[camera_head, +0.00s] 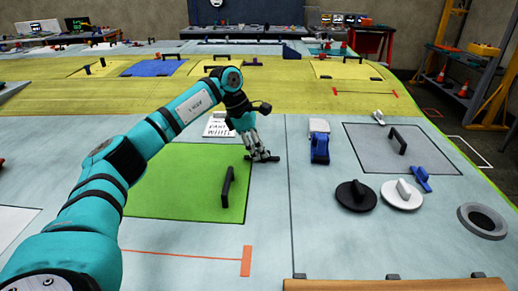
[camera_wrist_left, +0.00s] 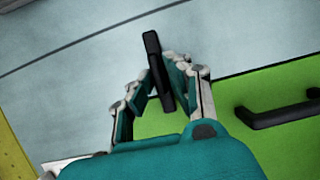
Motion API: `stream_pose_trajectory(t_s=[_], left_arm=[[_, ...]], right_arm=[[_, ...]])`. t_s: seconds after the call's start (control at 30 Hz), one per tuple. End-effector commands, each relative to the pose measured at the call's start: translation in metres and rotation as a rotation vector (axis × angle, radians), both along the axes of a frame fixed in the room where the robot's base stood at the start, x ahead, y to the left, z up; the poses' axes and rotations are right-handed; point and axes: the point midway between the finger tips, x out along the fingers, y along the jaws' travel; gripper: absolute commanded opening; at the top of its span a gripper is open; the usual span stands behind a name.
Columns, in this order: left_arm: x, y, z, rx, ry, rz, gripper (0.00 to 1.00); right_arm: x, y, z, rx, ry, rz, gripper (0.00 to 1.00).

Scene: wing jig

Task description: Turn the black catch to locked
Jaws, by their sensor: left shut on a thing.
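The black catch (camera_head: 273,159) is a short dark bar at the right edge of the green panel (camera_head: 175,185). In the head view it lies roughly crosswise, reaching from the panel's edge onto the pale surface. My left gripper (camera_head: 260,152) points down over it and is shut on it. In the left wrist view the catch (camera_wrist_left: 153,50) stands between the two fingers, with its far end over the pale surface and its near end by the green panel (camera_wrist_left: 245,100). My right gripper is not in view.
A black handle (camera_head: 228,187) stands on the green panel close to the catch. To the right are a blue and white block (camera_head: 319,142), a black round knob (camera_head: 355,196), a white knob (camera_head: 402,194) and a grey panel (camera_head: 375,150). The pale surface between is clear.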

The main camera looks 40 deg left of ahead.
Motion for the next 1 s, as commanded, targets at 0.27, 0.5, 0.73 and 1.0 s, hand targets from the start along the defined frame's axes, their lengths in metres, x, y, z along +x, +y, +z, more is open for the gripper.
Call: stream_pose_trajectory(t_s=[0.27,0.5,0.73,1.0], left_arm=[[0.001,0.001,0.003,0.000,-0.008,0.003,0.35],[0.001,0.001,0.003,0.001,-0.005,0.002,0.35],[-0.005,0.011,0.031,-0.001,-0.009,0.004,0.35],[-0.016,0.031,0.084,-0.001,-0.008,0.005,0.35]], right_arm=[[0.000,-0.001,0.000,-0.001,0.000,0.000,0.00],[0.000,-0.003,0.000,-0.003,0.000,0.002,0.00],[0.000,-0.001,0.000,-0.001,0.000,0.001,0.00],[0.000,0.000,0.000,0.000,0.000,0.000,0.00]])
